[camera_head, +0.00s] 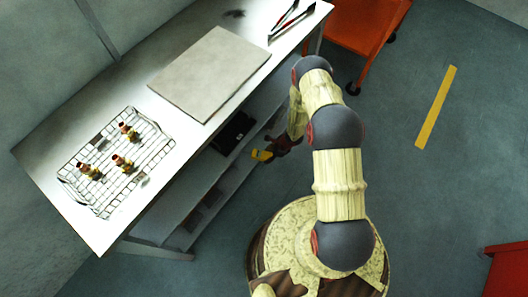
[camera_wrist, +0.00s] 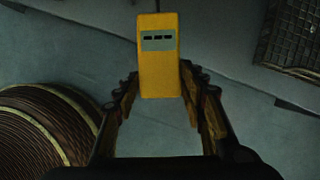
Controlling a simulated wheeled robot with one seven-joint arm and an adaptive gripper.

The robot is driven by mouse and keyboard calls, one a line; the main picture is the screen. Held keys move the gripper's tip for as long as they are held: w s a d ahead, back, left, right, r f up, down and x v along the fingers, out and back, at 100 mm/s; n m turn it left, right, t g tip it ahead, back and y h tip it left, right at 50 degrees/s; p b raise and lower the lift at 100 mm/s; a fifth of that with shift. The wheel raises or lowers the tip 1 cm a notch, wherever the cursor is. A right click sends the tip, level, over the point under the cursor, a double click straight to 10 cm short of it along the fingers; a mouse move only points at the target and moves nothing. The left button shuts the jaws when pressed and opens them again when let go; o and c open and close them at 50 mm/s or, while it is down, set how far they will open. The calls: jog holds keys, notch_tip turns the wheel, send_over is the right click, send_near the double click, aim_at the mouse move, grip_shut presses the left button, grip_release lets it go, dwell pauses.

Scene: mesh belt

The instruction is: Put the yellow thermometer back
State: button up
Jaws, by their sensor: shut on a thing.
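The yellow thermometer (camera_wrist: 158,72) has a small grey display with dark dashes and a thin dark probe at its top edge in the wrist view. My gripper (camera_wrist: 158,92) is shut on it, with one finger on each side. In the head view the thermometer (camera_head: 261,155) shows as a small yellow piece at the tip of my gripper (camera_head: 270,152). It is held in the air beside the table's long side, close to the lower shelf. No resting place for it can be made out.
An orange cart (camera_head: 368,25) stands behind.

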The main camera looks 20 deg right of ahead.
jog(key=w+d+f+b, duration=0.1)
jog(key=w+f+b, duration=0.5)
jog(key=w+f, duration=0.2)
notch_tip(320, 180, down, 2)
jog(key=shift+d+f, duration=0.15)
jog(key=shift+f, duration=0.05)
jog(key=shift+f, duration=0.1)
jog(key=o, duration=1.2)
jog(key=shift+o, duration=0.2)
jog(key=p+v, duration=0.4)
jog(key=v, duration=0.8)
jog(key=shift+p, duration=0.35)
